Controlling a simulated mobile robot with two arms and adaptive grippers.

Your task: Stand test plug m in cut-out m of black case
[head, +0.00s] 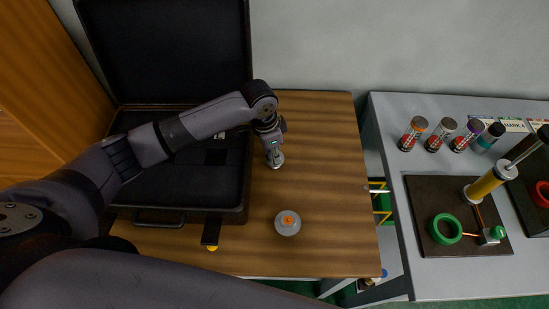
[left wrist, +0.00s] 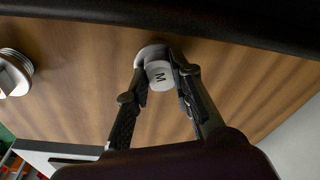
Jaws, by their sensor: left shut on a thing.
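My left gripper (head: 274,146) is shut on test plug m (head: 275,160), just right of the black case on the wooden table. In the left wrist view the plug (left wrist: 158,74) is a pale cylinder with a black M and a wider grey flange, held between the fingertips (left wrist: 160,88). I cannot tell whether the flange touches the table. The black case (head: 240,212) is open with its lid (head: 165,50) raised at the back. My left arm crosses over it and hides much of its inside, so cut-out m cannot be made out. My right gripper is not in view.
A grey round piece with an orange top (head: 287,223) stands on the wooden table (head: 325,170) right of the case. A grey bench (head: 400,270) on the right holds several capped canisters, a dark mat (head: 425,195), a green ring (head: 445,229) and a yellow cylinder (head: 485,185).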

